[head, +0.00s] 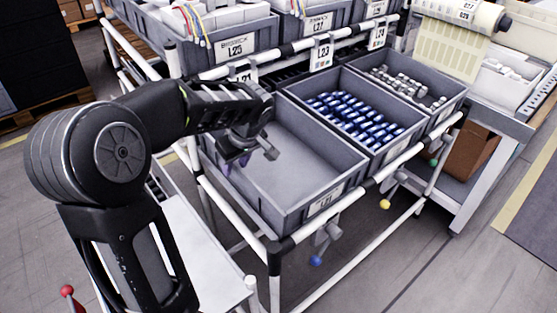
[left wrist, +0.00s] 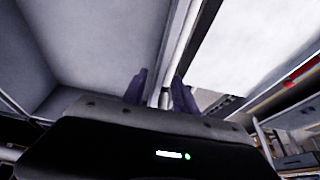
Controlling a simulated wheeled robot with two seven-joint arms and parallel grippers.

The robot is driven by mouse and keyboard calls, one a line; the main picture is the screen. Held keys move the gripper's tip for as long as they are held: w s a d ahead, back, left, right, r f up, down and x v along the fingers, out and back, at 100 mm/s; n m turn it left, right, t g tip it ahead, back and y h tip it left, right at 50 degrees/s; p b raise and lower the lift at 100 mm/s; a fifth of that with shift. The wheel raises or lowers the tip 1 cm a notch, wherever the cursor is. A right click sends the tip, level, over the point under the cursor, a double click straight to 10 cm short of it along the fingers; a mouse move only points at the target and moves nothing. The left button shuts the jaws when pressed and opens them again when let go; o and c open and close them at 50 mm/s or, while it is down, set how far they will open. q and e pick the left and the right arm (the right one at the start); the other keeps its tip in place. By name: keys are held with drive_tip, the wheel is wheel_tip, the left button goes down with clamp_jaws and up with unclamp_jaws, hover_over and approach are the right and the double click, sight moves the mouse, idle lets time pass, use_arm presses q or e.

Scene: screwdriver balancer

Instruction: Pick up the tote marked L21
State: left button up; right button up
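The empty grey tote (head: 300,160) sits on the front of the rack. The label on its front face (head: 325,199) is too small to read surely. A rack card reading L21 (head: 243,74) stands behind it, partly hidden by my arm. My left gripper (head: 237,161) is at the tote's left side, fingers pointing down. In the left wrist view, the two dark purple fingers (left wrist: 160,90) stand apart on either side of the tote's wall (left wrist: 183,30), with small gaps showing. Contact with the wall cannot be told. My right gripper is not in view.
A tote of blue parts (head: 352,120) stands right beside the empty tote, then a tote of grey parts (head: 410,88). Upper totes (head: 235,45) stand on the shelf behind. White rack tubes (head: 235,210) run along the left side. A workbench (head: 500,115) is at the right.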

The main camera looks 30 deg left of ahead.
sight(234, 173)
use_arm(q)
drive_tip(key=shift+a+f, duration=0.1)
drive_tip(key=shift+f, duration=0.05)
drive_tip(key=x, duration=0.5)
drive_tip(key=shift+w+f, duration=0.1)
drive_tip(key=shift+f, duration=0.05)
idle(0.6)
clamp_jaws()
drive_tip(key=shift+w, duration=0.1)
idle(1.2)
